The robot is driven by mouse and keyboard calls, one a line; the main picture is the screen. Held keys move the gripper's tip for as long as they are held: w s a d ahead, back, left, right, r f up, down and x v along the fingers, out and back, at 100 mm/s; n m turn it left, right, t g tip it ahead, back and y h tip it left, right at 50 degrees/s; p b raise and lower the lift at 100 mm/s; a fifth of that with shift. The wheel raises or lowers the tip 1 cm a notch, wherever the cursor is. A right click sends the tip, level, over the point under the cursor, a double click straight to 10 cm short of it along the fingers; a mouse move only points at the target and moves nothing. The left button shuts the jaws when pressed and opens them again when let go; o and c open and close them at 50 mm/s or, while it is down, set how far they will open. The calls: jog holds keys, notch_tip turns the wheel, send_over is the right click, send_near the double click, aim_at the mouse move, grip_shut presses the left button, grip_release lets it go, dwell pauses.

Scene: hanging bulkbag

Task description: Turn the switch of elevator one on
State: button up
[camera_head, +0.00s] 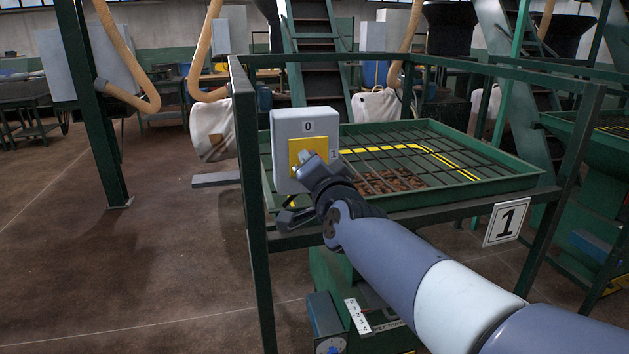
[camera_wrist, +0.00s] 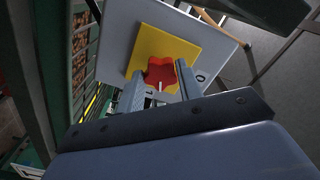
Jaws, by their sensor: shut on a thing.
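A light grey switch box (camera_head: 291,181) with a yellow plate (camera_head: 300,148) is mounted on the green frame. It has a "0" at its top and a "1" at its right. A red star-shaped knob (camera_wrist: 160,72) sits on the yellow plate in the wrist view. My gripper (camera_head: 308,160) is at the plate in the head view and hides the knob there. In the wrist view its fingers (camera_wrist: 160,85) are shut on the knob, one on each side. A thin white mark shows on the knob's lower edge, near the "1"; its exact direction is hard to tell.
A "1" sign (camera_head: 506,222) hangs on the green frame, which holds a grated hopper (camera_head: 440,160) with brown pieces inside. A green post (camera_head: 254,225) stands just left below the box. The brown floor (camera_head: 100,280) at left is mostly clear.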

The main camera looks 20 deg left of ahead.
jog(key=shift+m+b, duration=0.8)
jog(key=shift+m, duration=1.5)
jog(key=o, duration=1)
jog(key=shift+s, duration=0.1)
jog(key=shift+p+v, duration=0.5)
jog(key=shift+v, duration=4.8)
